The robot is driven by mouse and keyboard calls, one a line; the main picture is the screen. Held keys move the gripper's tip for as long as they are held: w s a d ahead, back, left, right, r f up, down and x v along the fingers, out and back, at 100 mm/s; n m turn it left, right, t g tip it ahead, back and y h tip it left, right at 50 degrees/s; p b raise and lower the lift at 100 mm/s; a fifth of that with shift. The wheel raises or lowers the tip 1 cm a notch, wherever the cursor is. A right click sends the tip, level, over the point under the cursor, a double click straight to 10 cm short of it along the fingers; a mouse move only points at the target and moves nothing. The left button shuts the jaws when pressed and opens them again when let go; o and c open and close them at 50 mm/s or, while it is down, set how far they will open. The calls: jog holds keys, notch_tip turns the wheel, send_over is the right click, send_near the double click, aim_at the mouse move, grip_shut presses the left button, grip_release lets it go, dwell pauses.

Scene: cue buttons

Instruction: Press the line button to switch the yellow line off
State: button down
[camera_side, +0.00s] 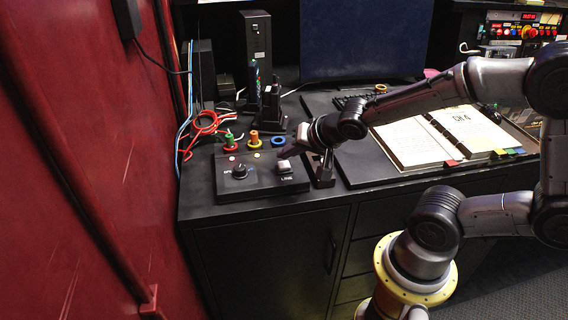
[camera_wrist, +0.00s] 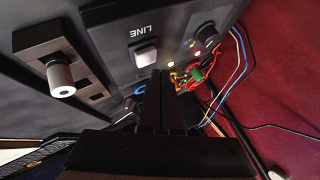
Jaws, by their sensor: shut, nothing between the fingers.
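The line button (camera_side: 284,167) is a pale square button on the right part of a black control box (camera_side: 225,187), above the word LINE. In the wrist view the button (camera_wrist: 146,56) shows just beyond and left of my fingertips, with the lettering upside down. My gripper (camera_side: 283,155) is shut and empty, tilted down, with its tips close to the button. In the wrist view the shut fingers (camera_wrist: 163,78) point toward the box. I cannot tell whether the tips touch the button. The dark blue screen (camera_side: 365,40) shows no yellow line.
A black knob (camera_side: 239,171) sits left on the box. Green, yellow and blue ringed sockets and red cables (camera_side: 205,125) are behind it. A white-capped lever on a slotted plate (camera_wrist: 62,80) stands beside the box. An open notebook (camera_side: 415,142) lies right.

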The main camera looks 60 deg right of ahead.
aim_at(287, 166)
jog(key=shift+f, duration=0.1)
jog(key=shift+f, duration=0.35)
jog(key=shift+f, duration=0.55)
dwell(0.9)
jog(key=shift+r, duration=0.95)
jog(key=shift+r, duration=2.5)
